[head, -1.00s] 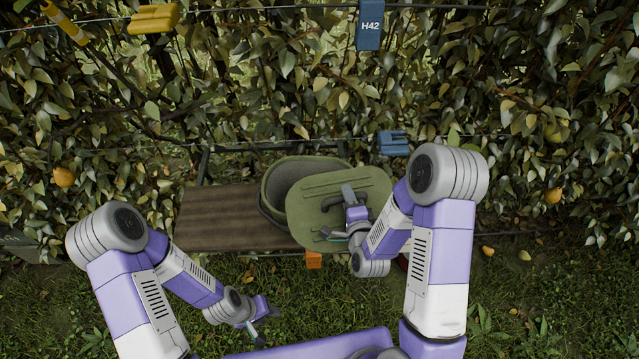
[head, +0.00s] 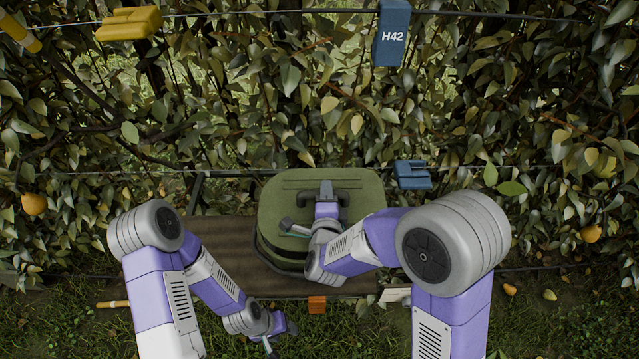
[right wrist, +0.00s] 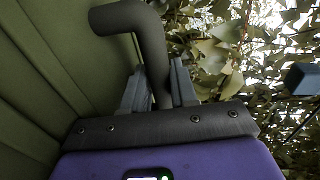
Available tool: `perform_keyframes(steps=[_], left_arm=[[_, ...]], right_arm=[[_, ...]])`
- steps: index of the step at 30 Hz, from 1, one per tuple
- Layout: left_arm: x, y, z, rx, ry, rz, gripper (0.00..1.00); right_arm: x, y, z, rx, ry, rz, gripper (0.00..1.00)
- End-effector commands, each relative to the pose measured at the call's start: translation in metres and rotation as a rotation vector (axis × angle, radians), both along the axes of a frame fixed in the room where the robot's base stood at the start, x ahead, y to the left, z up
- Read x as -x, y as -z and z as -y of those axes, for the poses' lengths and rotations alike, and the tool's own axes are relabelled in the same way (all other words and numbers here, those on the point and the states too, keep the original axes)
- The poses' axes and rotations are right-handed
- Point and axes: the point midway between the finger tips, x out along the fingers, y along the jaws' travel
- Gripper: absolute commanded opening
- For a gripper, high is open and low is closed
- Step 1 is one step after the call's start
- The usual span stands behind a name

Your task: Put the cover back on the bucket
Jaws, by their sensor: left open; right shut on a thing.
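The green cover (head: 290,185) lies over the mouth of the green bucket (head: 272,254) on the wooden bench in the head view. The bucket's opening is hidden under it. I cannot tell whether the cover is seated or slightly above the rim. My right gripper (head: 327,192) is shut on the cover's dark handle (head: 350,196). In the right wrist view the handle (right wrist: 150,40) runs between both fingers (right wrist: 158,90), with the ribbed cover (right wrist: 50,75) at the left. My left gripper (head: 280,338) is open and empty, low in front of the bench.
The wooden bench (head: 225,236) has bare room left of the bucket. An orange block (head: 317,304) is at its front edge. A leafy hedge stands behind, with pears, a blue H42 tag (head: 392,35), a blue clip (head: 412,175) and a yellow clip (head: 130,24) on wires.

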Motion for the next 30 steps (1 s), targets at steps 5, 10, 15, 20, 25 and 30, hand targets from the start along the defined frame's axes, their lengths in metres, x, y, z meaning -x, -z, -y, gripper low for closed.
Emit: perform_keyframes(steps=[5,10,15,20,25,30], left_arm=[[-0.013,0.011,0.000,0.001,0.001,-0.002,0.53],[-0.012,0.015,0.001,0.000,0.001,0.000,0.53],[-0.009,0.026,0.000,0.001,0.001,0.001,0.53],[-0.011,0.035,0.000,0.001,0.001,0.001,0.53],[-0.010,0.040,0.000,0.001,0.001,0.001,0.53],[-0.011,0.043,0.000,0.001,0.001,0.001,0.53]], right_arm=[[-0.008,-0.001,-0.019,0.001,-0.005,0.000,0.00],[-0.005,0.008,-0.020,0.001,-0.004,0.000,0.00],[-0.003,0.028,-0.019,0.002,-0.004,0.001,0.00],[-0.004,0.046,-0.019,0.002,-0.005,0.000,0.00],[-0.004,0.058,-0.019,0.001,-0.004,0.002,0.00],[-0.004,0.064,-0.019,0.000,-0.004,0.001,0.00]])
